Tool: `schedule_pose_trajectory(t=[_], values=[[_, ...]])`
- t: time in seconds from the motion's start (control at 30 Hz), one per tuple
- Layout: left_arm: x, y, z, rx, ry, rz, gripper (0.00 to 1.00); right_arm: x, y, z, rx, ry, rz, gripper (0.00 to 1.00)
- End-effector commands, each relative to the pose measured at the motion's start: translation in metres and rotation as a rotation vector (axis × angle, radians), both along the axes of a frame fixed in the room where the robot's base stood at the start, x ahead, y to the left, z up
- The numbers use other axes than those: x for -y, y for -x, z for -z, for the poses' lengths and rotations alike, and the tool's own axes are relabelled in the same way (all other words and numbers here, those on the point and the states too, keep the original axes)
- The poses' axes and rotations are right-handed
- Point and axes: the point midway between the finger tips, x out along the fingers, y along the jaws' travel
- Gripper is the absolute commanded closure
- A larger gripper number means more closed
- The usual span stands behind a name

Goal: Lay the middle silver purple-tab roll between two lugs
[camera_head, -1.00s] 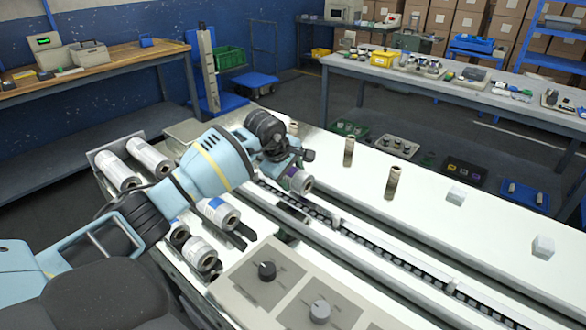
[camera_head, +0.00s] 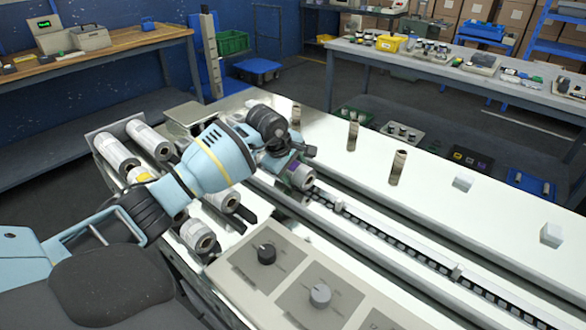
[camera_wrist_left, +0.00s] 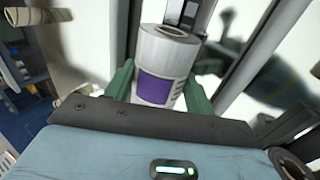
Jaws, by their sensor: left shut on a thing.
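The silver roll with the purple tab (camera_wrist_left: 153,87) is upright between the green fingers of my left gripper (camera_wrist_left: 160,92) in the left wrist view. In the head view the roll (camera_head: 300,178) hangs at the tip of my left gripper (camera_head: 288,170), at the chain track (camera_head: 380,234). The fingers are shut on its sides. A pale lug (camera_head: 338,207) stands on the track just right of the roll, and another lug (camera_head: 457,272) is farther along. The arm hides the track behind the roll, and I cannot tell whether the roll touches it. My right gripper is not in view.
Other rolls lie on the near left side, including a front roll (camera_head: 198,236) and a back roll (camera_head: 148,138). A control panel with knobs (camera_head: 267,254) is in front. Upright brown rolls (camera_head: 398,167) and white blocks (camera_head: 551,235) stand on the far deck.

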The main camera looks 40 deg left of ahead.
Motion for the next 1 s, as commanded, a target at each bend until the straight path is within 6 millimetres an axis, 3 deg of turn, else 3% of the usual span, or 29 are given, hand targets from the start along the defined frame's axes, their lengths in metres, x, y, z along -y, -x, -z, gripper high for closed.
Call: schedule_pose_trajectory(t=[0.57, 0.6, 0.77, 1.0], values=[[0.0, -0.001, 0.009, 0.003, 0.001, -0.001, 0.79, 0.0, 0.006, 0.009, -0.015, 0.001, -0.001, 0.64], [0.0, -0.001, 0.008, 0.003, 0.001, -0.001, 0.42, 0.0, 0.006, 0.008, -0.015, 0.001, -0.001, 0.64], [0.0, 0.0, 0.009, 0.0, 0.0, 0.0, 0.21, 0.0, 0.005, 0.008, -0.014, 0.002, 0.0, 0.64], [0.0, 0.002, 0.013, -0.01, -0.001, 0.0, 0.2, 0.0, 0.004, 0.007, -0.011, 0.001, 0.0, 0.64]])
